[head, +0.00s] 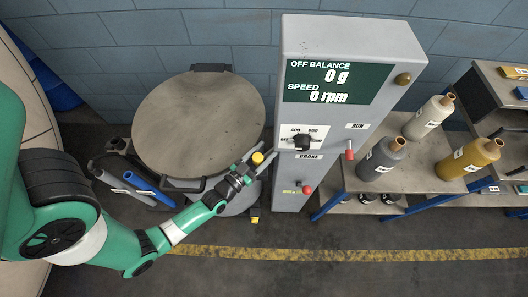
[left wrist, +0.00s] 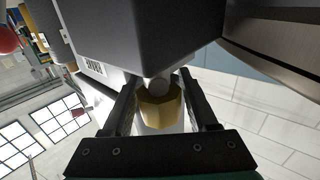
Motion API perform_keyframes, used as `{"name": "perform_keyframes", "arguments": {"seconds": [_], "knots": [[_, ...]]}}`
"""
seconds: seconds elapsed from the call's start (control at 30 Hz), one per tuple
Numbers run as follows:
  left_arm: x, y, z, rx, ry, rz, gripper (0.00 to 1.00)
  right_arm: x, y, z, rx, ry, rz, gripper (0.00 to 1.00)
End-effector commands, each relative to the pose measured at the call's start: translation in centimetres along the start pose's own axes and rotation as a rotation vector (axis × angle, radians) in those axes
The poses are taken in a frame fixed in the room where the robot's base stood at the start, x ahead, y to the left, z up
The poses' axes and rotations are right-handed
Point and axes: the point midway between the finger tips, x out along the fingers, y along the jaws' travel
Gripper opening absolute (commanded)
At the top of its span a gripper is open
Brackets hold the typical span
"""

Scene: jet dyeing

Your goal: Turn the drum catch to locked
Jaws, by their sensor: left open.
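A yellow knob (head: 257,158), which looks like the drum catch, sits at the right side of the round drum lid (head: 198,118), beside the grey control cabinet. My left gripper (head: 262,161) is at it, with its fingers on either side of the knob. In the left wrist view the knob (left wrist: 160,112) lies between the two open fingers (left wrist: 158,88), with a grey round stem beyond it. I cannot tell whether either finger touches it. No locked or unlocked marking is readable. My right gripper is out of view.
The control cabinet (head: 298,185) stands close to the right of my left gripper. A bench (head: 425,180) with bottles is further right. The floor in front is clear.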

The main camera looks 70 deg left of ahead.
Motion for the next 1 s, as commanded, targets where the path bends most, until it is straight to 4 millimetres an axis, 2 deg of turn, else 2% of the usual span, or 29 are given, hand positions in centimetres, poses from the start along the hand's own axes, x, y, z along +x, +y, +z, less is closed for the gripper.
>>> {"name": "perform_keyframes", "arguments": {"seconds": [0.03,0.37,1.0], "knots": [[-0.02,0.0,0.0,0.0,0.0,0.0,0.59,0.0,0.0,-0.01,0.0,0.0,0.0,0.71],[-0.05,0.01,0.01,0.0,0.0,0.0,0.0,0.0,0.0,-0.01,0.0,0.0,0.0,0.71],[-0.06,0.02,0.0,0.0,0.0,0.0,0.0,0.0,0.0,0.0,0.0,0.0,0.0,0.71]]}}
